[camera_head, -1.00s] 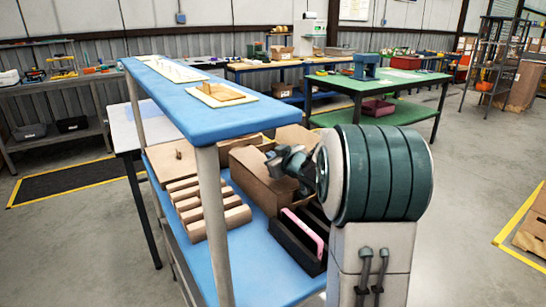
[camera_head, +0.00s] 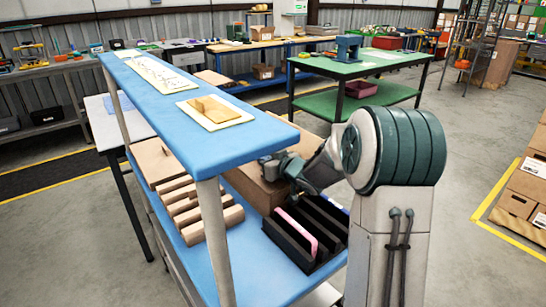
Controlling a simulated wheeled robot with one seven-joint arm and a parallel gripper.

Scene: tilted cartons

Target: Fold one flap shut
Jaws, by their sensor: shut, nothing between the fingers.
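A brown carton (camera_head: 250,187) stands on the blue lower shelf, partly hidden by the upper shelf and my arm. A raised brown panel (camera_head: 308,143), seemingly one of its flaps, shows behind my arm. The carton's opening and its other flaps are mostly hidden. My gripper (camera_head: 270,166) is small and partly hidden at the carton's near upper edge, below the upper shelf's edge. It looks shut and empty. I cannot tell whether it touches a flap.
A black slotted rack (camera_head: 318,225) with a pink item (camera_head: 297,229) stands right of the carton. Several tan blocks (camera_head: 212,225) lie to its left. The blue upper shelf (camera_head: 165,85) and its post (camera_head: 214,240) stand close to my arm.

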